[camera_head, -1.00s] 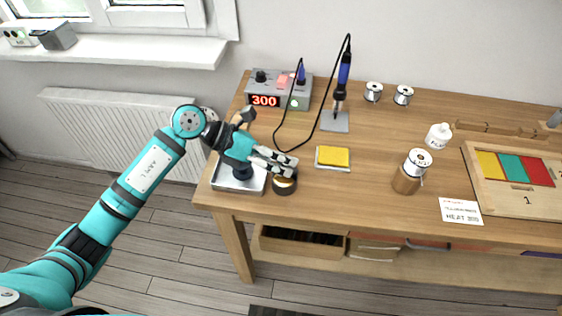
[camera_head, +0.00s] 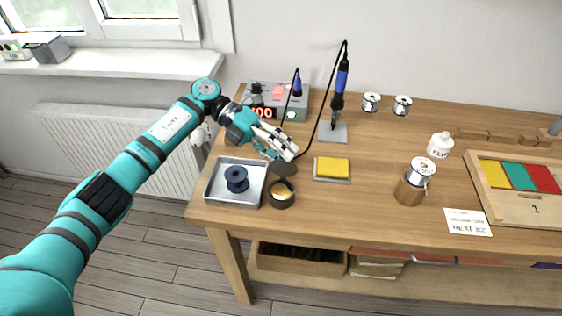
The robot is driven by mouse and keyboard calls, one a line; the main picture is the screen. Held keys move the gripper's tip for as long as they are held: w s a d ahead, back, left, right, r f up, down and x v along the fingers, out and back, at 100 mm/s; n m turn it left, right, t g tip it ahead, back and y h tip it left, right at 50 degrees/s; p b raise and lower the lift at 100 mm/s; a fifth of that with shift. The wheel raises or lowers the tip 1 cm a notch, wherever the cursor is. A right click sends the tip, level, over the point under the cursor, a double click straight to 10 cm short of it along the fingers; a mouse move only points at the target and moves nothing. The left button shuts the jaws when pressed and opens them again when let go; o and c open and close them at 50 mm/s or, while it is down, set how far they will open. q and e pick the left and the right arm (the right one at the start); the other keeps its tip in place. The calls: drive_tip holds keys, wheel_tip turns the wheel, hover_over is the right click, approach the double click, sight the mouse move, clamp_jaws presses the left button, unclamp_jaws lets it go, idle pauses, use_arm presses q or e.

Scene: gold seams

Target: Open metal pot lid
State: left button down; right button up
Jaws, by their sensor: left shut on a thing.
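The small dark round metal pot (camera_head: 281,195) stands near the front left of the wooden table, beside a tray. Its top is uncovered and gold-coloured content shows inside. My left gripper (camera_head: 288,152) is above and just behind the pot, its fingers shut. A dark flat piece, which looks like the pot lid (camera_head: 284,168), is at the fingertips, clear of the pot's opening. The fingers partly hide it, and its exact height is hard to tell. My right gripper is not in view.
A metal tray (camera_head: 214,186) with a dark spool (camera_head: 237,179) is left of the pot. A yellow sponge (camera_head: 331,167) lies to the right. Behind are the soldering station (camera_head: 271,101) and the iron in its stand (camera_head: 333,132). The front middle of the table is clear.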

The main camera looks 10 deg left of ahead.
use_arm(q)
drive_tip(key=shift+w+a+f+n+g+b, duration=0.1)
drive_tip(key=shift+w+f+n+g+b, duration=0.1)
drive_tip(key=shift+f+n+g+b, duration=0.4)
drive_tip(key=shift+f, duration=0.15)
drive_tip(key=c, duration=1.2)
unclamp_jaws()
drive_tip(key=shift+a, duration=0.1)
drive_tip(key=shift+w, duration=0.15)
drive_tip(key=shift+r, duration=0.25)
drive_tip(key=shift+w+a+r, duration=0.25)
drive_tip(key=shift+w+a, duration=0.05)
drive_tip(key=shift+a, duration=0.05)
drive_tip(key=v, duration=1.1)
drive_tip(key=shift+s+a+f, duration=0.15)
drive_tip(key=shift+s+f, duration=0.05)
